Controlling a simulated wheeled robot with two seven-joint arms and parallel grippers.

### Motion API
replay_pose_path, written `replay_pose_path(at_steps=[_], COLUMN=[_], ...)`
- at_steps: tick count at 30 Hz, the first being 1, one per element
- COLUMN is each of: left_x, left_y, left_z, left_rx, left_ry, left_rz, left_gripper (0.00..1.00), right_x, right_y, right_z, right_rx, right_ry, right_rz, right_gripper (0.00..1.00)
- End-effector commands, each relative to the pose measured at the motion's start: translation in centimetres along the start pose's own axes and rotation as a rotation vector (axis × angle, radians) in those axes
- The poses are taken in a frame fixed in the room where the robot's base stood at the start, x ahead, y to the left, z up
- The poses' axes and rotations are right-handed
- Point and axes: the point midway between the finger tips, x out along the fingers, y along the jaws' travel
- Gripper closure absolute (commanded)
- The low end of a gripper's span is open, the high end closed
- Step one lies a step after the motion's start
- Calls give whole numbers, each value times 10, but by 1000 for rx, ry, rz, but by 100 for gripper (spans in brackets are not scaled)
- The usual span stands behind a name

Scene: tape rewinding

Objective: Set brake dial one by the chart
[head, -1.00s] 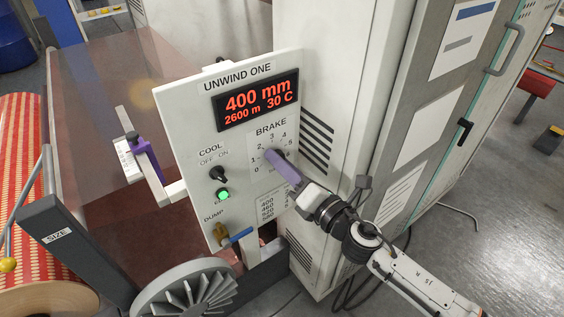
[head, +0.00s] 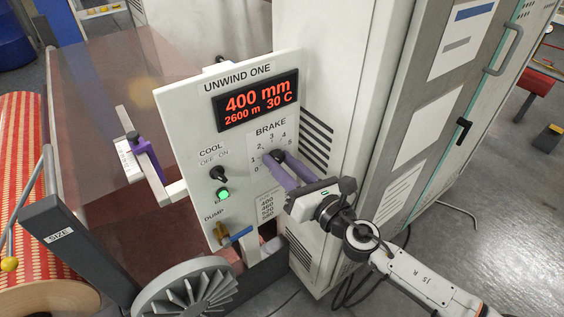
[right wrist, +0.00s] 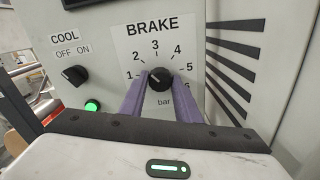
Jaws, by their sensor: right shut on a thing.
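The brake dial (head: 276,156) is a black knob on the white UNWIND ONE panel (head: 182,131), ringed by a numbered scale. In the right wrist view the dial (right wrist: 158,79) sits between my purple fingers, and its pale mark seems to point up-left, near 1 to 2. My right gripper (head: 280,163) is shut on it. The display (head: 256,99) reads 400 mm, 2600 m, 30 C. The chart (head: 267,207) below the dial lists 400, 460 and more; its right column is unreadable. My left gripper is not in view.
Left of the dial are the black COOL knob (head: 217,173), a lit green button (head: 222,195) and the DUMP valve with a blue handle (head: 238,235). A grey cabinet (head: 340,60) stands close on the right. A spoked wheel (head: 185,296) is below.

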Motion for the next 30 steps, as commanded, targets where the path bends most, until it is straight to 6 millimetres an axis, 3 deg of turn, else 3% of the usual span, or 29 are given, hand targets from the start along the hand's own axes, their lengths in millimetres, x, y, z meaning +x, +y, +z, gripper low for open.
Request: replay_pose_path(at_steps=[12,13,16,25,30], left_x=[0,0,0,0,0], left_y=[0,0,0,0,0], left_z=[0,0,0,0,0], left_rx=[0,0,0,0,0], left_ry=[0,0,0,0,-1], left_rz=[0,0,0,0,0], left_gripper=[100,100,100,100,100], right_x=[0,0,0,-1,-19], right_y=[0,0,0,0,-1], right_z=[0,0,0,0,-1], right_rx=[-8,-8,-7,-7,-7], right_ry=[1,1,1,1,3], right_rz=[0,-1,0,0,-1], right_gripper=[93,69,52,52,52])
